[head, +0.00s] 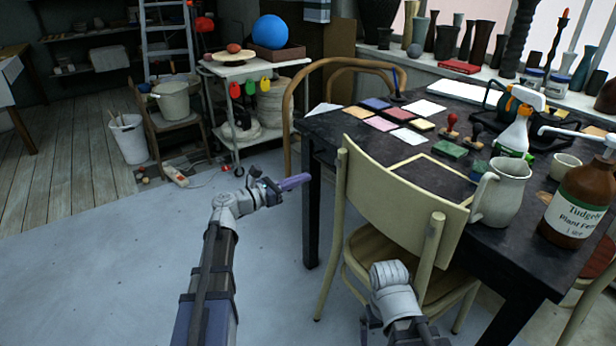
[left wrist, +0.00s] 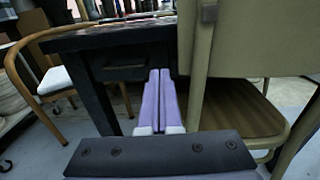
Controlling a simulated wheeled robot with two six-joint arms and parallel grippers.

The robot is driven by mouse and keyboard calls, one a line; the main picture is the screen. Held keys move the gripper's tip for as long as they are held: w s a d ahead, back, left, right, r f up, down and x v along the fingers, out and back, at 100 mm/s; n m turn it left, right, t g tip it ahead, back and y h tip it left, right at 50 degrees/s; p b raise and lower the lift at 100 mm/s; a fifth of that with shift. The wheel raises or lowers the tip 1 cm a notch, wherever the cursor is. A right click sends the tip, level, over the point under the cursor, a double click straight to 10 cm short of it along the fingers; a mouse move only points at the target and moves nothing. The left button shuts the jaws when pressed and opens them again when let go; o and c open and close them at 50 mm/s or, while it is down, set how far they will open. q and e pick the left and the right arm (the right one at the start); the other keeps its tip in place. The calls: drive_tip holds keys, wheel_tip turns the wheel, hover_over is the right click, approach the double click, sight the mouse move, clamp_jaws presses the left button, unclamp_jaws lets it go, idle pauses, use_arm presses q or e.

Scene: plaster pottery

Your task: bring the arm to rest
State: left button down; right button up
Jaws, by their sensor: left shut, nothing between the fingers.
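My left gripper (head: 292,182) reaches forward over the open floor, left of the cream chair and short of the dark table. Its purple fingers are together and hold nothing. In the left wrist view the two fingers of the left gripper (left wrist: 158,100) lie side by side, pointing toward the table's side and the chair. My right arm shows at the bottom middle of the head view, in front of the cream chair. A small part of my right gripper (head: 368,328) shows at the lower edge; its fingers cannot be made out.
The dark table (head: 335,135) carries a white pitcher (head: 500,192), a brown bottle (head: 580,205) and a spray bottle (head: 515,135). The cream chair (head: 395,200) stands against its near side. A white trolley (head: 245,68) stands behind.

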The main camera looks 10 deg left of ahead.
use_arm(q)
drive_tip(key=s+d+f+m+g+y+p, duration=0.1)
drive_tip(key=s+d+f+m+g+y, duration=0.3)
drive_tip(key=s+d+f+m+g, duration=1.05)
drive_tip(key=s+d+f+m+y, duration=0.1)
drive_tip(key=s+f+m+y, duration=0.2)
drive_tip(key=s+m+y, duration=0.35)
drive_tip(key=s+f+m+y, duration=0.3)
drive_tip(key=s+m, duration=0.4)
drive_tip(key=m, duration=0.4)
wheel_tip(320, 180, up, 38)
drive_tip(key=p, duration=3.9)
drive_tip(key=shift+r+t, duration=0.25)
drive_tip(key=shift+t, duration=0.1)
drive_tip(key=shift+s+h, duration=0.1)
drive_tip(key=shift+h, duration=0.15)
